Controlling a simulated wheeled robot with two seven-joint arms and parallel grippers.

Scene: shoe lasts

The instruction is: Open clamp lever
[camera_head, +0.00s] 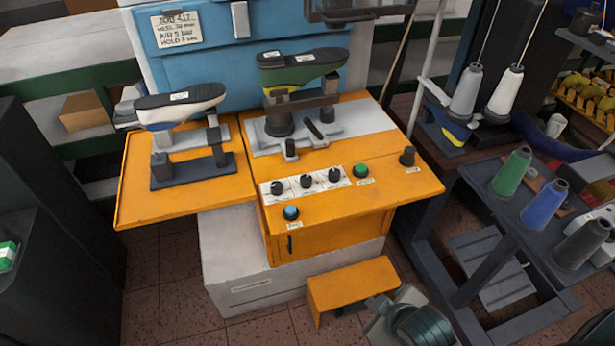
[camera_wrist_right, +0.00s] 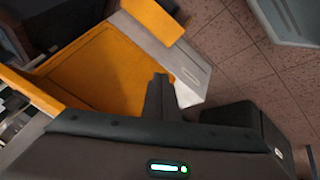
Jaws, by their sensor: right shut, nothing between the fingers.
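The orange bench machine (camera_head: 330,215) stands in the middle of the head view. On its grey plate (camera_head: 365,118), a short dark lever (camera_head: 314,129) lies tilted beside a small dark post (camera_head: 290,149); I cannot tell which part is the clamp lever. Just behind, a dark clamp fixture (camera_head: 300,101) stands below a green shoe last with a dark sole (camera_head: 300,66). My right gripper shows in the right wrist view (camera_wrist_right: 160,82), its dark fingers shut and empty, in front of an orange surface (camera_wrist_right: 105,70). It is apart from the lever. My left gripper is not in view.
A white shoe last (camera_head: 180,108) sits on a stand at left. Knobs (camera_head: 306,181), a blue button (camera_head: 291,212) and a green button (camera_head: 361,170) line the front panel. An orange step (camera_head: 352,287) is below. A dark rack with thread cones (camera_head: 542,203) stands at right.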

